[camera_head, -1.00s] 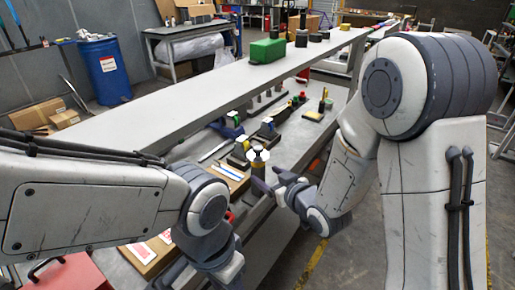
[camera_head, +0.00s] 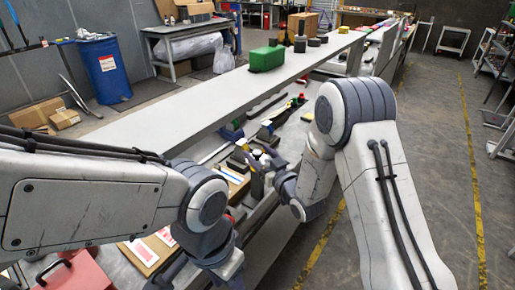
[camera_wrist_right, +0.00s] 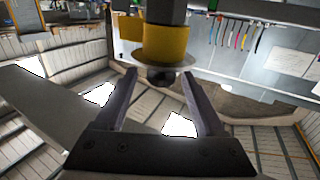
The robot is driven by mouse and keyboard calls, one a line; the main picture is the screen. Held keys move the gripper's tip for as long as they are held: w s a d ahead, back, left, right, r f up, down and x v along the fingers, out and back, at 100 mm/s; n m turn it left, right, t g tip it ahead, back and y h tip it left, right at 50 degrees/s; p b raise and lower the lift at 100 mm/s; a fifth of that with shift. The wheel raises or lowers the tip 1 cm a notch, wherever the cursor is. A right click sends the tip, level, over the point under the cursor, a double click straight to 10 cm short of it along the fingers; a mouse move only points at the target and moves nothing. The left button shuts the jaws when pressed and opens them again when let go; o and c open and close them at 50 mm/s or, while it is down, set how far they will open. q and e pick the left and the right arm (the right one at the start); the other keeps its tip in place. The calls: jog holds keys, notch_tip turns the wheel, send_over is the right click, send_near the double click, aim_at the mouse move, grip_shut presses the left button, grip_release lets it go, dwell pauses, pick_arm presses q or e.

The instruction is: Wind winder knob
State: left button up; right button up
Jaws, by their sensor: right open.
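In the right wrist view, a yellow cylinder (camera_wrist_right: 165,42) with a pale round flange and a short dark knob (camera_wrist_right: 161,77) under it stands at the top middle; I take this to be the winder. My right gripper (camera_wrist_right: 158,80) is open, its two fingers on either side of the dark knob in the picture. Whether they touch it I cannot tell. In the head view my right gripper (camera_head: 266,165) is beside the lower shelf and partly covers the winder. My left arm's wrist (camera_head: 213,250) is low at the left; its fingers cannot be made out.
The long grey bench top (camera_head: 190,98) runs above the lower shelf, with a green box (camera_head: 266,58) on it. Tools and small parts crowd the shelf. A cardboard sheet (camera_head: 150,250) and a red case (camera_head: 75,272) lie near the left arm. Floor at the right is open.

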jog(key=shift+w+a, duration=0.25)
jog(key=shift+w, duration=0.2)
jog(key=shift+c, duration=0.3)
grip_shut()
